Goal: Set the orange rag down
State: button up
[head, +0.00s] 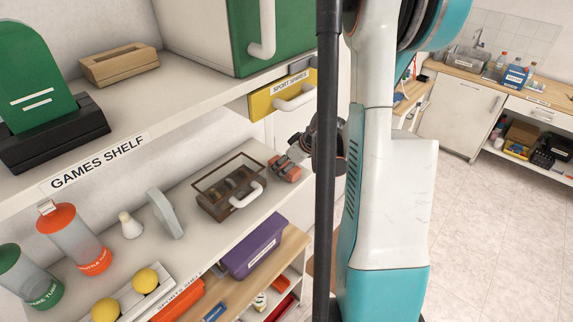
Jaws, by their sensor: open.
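A small orange-red piece (287,172), which looks like the orange rag, lies at the right end of the middle shelf, just right of a clear brown box. My gripper (296,152) is at the shelf's edge, right beside this piece, and partly hidden behind a dark upright pole. Its jaws are open. The fingertips are small and close to the orange piece; I cannot tell whether they touch it.
The clear brown box (231,186) with a white handle stands close on the left. A yellow drawer (284,95) is above, and a purple bin (254,246) below. Tubes and yellow balls (145,280) crowd the shelf's left. The tiled floor (490,230) on the right is clear.

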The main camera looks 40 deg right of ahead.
jog(key=v, duration=1.2)
jog(key=shift+s, duration=0.1)
dwell(0.5)
